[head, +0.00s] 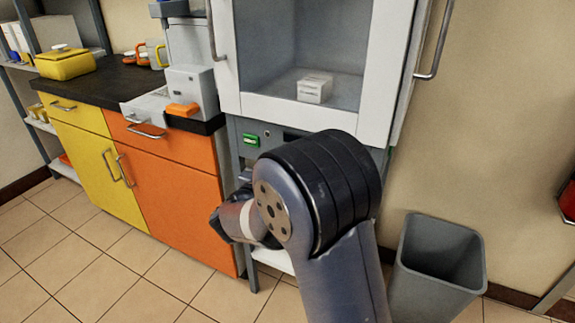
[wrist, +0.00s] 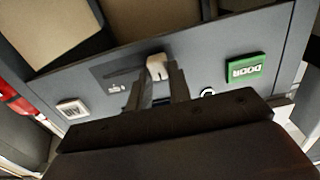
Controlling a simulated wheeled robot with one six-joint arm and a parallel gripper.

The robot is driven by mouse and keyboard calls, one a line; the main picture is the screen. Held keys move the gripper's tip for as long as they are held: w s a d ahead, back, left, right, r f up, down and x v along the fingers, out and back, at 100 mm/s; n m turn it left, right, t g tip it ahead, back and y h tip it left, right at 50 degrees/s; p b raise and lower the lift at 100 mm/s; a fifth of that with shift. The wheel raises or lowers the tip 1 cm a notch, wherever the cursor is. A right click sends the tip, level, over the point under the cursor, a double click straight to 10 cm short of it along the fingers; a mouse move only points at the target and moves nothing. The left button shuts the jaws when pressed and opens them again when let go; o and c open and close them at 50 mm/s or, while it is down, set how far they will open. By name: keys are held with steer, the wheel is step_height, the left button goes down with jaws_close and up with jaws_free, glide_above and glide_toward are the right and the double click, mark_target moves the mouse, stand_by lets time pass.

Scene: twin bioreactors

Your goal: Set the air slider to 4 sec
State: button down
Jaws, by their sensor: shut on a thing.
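The air slider has a small white knob (wrist: 157,66) on the grey front panel (wrist: 205,60) in the wrist view. A dark slot (wrist: 122,72) runs left from the knob, with small markings below it that I cannot read. My gripper (wrist: 160,84) is shut on the knob, its two dark fingers on either side of it. The knob is at the slot's end nearer the green DOOR button (wrist: 245,68). In the head view my arm hides the knob and the fingertips.
The green button also shows in the head view (head: 250,140), below the glass-fronted cabinet (head: 226,80). A white button (wrist: 72,108) is at the panel's other end. Orange and yellow cupboards (head: 180,175) stand left. A grey bin (head: 440,270) stands right.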

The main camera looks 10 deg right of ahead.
steer(key=shift+w+a+r, duration=0.1)
steer(key=shift+a, duration=0.05)
steer(key=c, duration=1.3)
jaws_free()
steer(key=p+v, duration=0.2)
steer(key=v, duration=0.8)
steer(key=shift+s+a, duration=0.25)
steer(key=shift+s, duration=0.05)
steer(key=b+x, duration=0.1)
steer(key=x, duration=0.6)
steer(key=d+b+x, duration=0.1)
steer(key=x, duration=0.3)
steer(key=shift+s+b, duration=0.35)
steer(key=shift+s, duration=0.05)
